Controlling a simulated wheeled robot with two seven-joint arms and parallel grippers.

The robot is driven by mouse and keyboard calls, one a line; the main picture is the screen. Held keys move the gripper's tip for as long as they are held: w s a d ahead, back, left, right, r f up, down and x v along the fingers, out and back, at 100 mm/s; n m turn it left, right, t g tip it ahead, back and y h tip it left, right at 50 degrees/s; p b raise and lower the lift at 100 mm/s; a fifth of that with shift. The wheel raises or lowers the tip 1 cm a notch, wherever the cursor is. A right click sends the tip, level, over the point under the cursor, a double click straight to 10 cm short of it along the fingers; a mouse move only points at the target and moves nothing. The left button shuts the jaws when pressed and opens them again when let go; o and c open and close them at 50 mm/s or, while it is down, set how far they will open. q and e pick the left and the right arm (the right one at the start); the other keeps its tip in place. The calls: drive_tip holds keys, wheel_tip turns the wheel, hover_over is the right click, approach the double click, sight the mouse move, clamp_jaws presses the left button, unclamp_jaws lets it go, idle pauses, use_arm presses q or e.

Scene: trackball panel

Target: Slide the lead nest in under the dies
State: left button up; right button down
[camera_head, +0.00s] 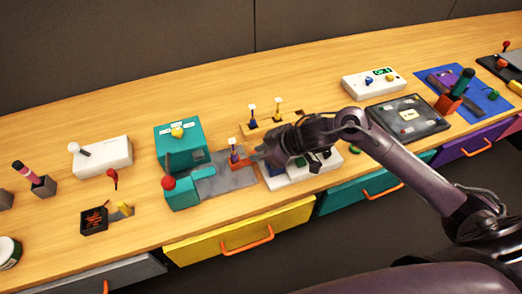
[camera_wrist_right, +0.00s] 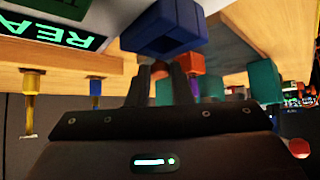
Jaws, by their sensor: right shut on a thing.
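The teal press (camera_head: 180,140) stands left of centre, with a yellow button on top and small labels. A teal front block (camera_head: 182,194) carries a lever with a red knob. An orange-red piece (camera_head: 239,164), apparently the lead nest, sits on a grey plate (camera_head: 222,184) right of the press, with a small blue upright piece at it. My right gripper (camera_head: 257,156) is shut at its right end. In the wrist view the fingers (camera_wrist_right: 163,88) meet close to the orange-red piece (camera_wrist_right: 189,64); the exact grip is partly hidden. The dies cannot be made out. My left gripper is out of view.
A white panel (camera_head: 283,181) lies under my right arm. A wooden block (camera_head: 252,126) with blue and yellow pegs stands behind. A black tray (camera_head: 94,220) and a white joystick box (camera_head: 102,157) are at left. Drawers with orange handles line the front edge.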

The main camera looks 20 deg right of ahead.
sight(232, 165)
drive_tip(key=a+p, duration=0.2)
drive_tip(key=a, duration=0.6)
drive_tip(key=shift+s, duration=0.2)
drive_tip(key=shift+a, duration=0.65)
drive_tip(key=c, duration=1.3)
unclamp_jaws()
drive_tip(key=shift+a, duration=0.15)
drive_tip(key=shift+s+d+r, duration=0.1)
drive_tip(key=shift+d+r, duration=0.05)
drive_tip(key=shift+d, duration=0.1)
drive_tip(key=p+v, duration=0.1)
drive_tip(key=v, duration=0.6)
drive_tip(key=shift+s+r, duration=0.1)
drive_tip(key=shift+r, duration=0.05)
